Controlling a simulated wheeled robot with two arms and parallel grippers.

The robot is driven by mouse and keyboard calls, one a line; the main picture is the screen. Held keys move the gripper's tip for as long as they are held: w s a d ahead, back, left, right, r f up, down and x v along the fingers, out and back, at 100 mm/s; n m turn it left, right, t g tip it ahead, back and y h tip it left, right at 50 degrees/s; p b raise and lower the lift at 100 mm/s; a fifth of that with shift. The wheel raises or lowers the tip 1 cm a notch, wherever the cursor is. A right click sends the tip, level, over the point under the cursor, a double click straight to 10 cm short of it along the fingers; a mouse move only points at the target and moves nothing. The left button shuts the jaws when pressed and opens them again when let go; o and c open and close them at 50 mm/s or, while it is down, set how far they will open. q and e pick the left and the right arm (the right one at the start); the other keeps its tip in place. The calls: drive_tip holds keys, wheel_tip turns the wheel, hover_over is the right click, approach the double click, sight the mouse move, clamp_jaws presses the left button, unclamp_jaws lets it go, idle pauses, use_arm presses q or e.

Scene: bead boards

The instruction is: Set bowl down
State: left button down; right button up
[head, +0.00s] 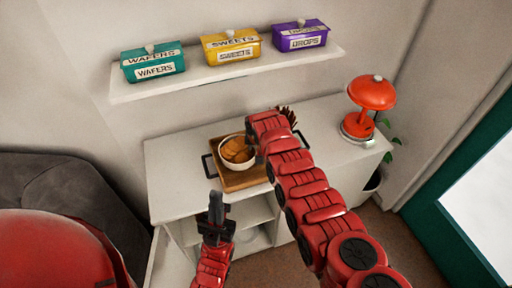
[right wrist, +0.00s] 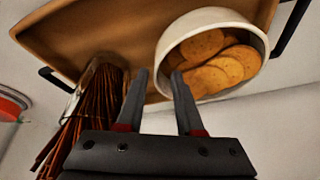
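The white bowl (head: 238,168) with round biscuits sits over the wooden tray (head: 243,183) on the white cabinet; it shows at the upper right of the right wrist view (right wrist: 258,36). My right gripper (right wrist: 160,78) is at the bowl's near rim. Its fingers are apart, one over the inside of the bowl and one outside, with a gap visible between them. In the head view my right arm hides its fingertips. The bowl looks upright and appears to rest on the tray. My left gripper (head: 216,198) points up in front of the cabinet, away from the bowl, seen edge-on.
A glass of thin brown sticks (right wrist: 92,110) stands beside the bowl. A red lamp (head: 371,95) stands at the cabinet's right end. A shelf (head: 205,78) above holds teal, yellow and purple boxes. The cabinet top left of the tray is clear.

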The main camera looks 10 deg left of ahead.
drive_tip(key=shift+p+v, duration=0.4)
drive_tip(key=shift+v, duration=0.45)
drive_tip(key=b+v, duration=0.3)
drive_tip(key=v, duration=0.6)
drive_tip(key=shift+s+r, duration=0.15)
drive_tip(key=shift+s, duration=0.05)
drive_tip(key=shift+d, duration=0.15)
